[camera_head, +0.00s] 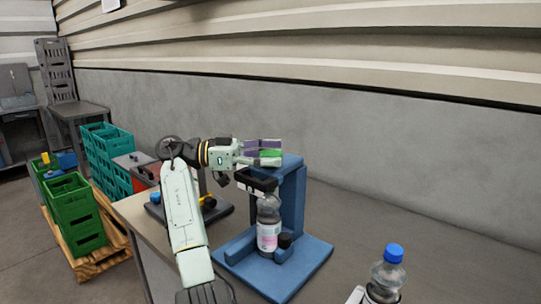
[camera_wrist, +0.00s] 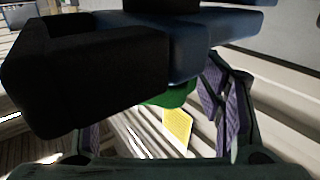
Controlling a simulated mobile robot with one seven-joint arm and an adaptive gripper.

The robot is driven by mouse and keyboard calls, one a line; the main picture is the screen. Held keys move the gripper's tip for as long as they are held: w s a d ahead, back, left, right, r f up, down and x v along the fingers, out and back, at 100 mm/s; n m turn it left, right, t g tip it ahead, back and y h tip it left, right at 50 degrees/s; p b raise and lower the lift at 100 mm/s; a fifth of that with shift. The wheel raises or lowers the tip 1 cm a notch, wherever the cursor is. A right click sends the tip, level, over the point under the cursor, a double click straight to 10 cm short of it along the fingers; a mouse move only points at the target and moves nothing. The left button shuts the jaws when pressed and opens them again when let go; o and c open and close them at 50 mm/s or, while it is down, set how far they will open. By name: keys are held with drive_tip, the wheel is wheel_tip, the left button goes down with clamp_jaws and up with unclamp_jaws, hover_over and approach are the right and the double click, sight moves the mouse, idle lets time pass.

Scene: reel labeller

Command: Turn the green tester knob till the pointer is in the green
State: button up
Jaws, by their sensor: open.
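The blue tester stand (camera_head: 292,205) stands on the bench with a clear bottle (camera_head: 268,222) upright in it, under a black head (camera_head: 256,181). The green knob (camera_head: 270,154) is on top of the stand. My gripper (camera_head: 262,149) is open at knob height, its purple finger pads on either side of the green. In the wrist view, the knob (camera_wrist: 168,98) shows between the open fingers, partly hidden behind a large black block (camera_wrist: 90,75). I cannot tell whether a pad touches it. I make out no pointer or dial.
A blue-capped bottle (camera_head: 387,273) stands at the front right of the bench. Green crates (camera_head: 73,213) sit on a pallet at left, with teal crates (camera_head: 107,158) behind. A corrugated and grey wall (camera_head: 350,130) runs behind the bench. The bench right of the stand is mostly clear.

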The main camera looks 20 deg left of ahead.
drive_tip(key=shift+a, duration=0.1)
drive_tip(key=v, duration=0.7)
drive_tip(key=shift+s+a, duration=0.1)
drive_tip(key=shift+a, duration=0.1)
idle(0.7)
